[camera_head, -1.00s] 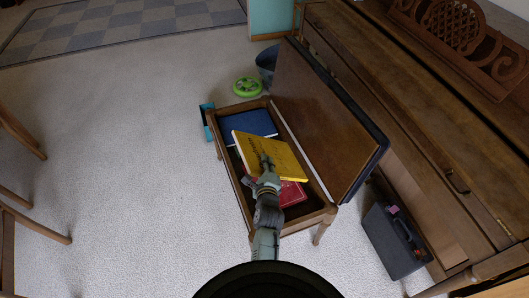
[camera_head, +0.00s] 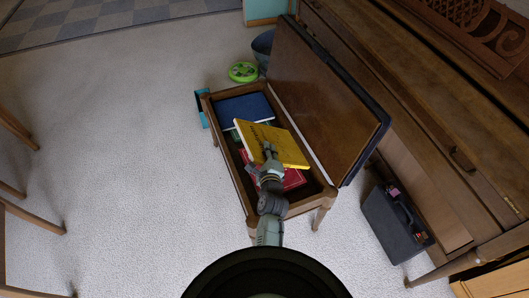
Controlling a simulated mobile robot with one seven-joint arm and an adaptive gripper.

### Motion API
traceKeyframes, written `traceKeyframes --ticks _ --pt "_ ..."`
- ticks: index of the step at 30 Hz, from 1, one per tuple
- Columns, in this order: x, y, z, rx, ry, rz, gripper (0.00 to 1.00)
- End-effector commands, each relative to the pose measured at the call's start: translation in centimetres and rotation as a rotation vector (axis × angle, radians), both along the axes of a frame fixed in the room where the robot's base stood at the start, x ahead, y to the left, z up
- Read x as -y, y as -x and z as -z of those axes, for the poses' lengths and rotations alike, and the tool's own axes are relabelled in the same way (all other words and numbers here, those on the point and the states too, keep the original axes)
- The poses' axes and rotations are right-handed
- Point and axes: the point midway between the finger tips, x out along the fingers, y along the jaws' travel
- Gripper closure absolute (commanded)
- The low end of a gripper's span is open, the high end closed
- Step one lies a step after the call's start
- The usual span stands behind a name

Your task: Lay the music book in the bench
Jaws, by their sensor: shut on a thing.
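The bench (camera_head: 235,193) stands in the middle with its lid (camera_head: 330,100) raised on the right, beside the piano. My gripper (camera_head: 269,150) is shut on the yellow music book (camera_head: 284,146), gripping it near its front edge. The book is over the open compartment, tilted a little across it. Whether it touches the things below cannot be told. A blue book (camera_head: 243,108) lies in the far end of the compartment. A red book (camera_head: 293,179) lies in the near end, partly hidden by my arm and the yellow book. A little green shows beneath the yellow book.
The piano (camera_head: 440,110) fills the right side. A dark case (camera_head: 393,222) stands on the floor below it. A green round object (camera_head: 243,72), a bucket (camera_head: 263,45) and a teal object (camera_head: 201,108) are around the bench's far end. Carpet at left is clear up to the chair legs (camera_head: 30,205).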

Motion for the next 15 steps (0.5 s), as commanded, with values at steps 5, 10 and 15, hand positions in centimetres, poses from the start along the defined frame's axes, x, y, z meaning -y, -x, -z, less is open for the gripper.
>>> traceKeyframes --ticks 5,10,15 --pt "0.8 -0.3 2.0 0.003 0.001 0.001 1.00" --pt "1.5 -0.7 3.5 0.004 0.001 0.001 1.00" --pt "1.9 -0.8 5.1 0.003 0.000 0.002 1.00"
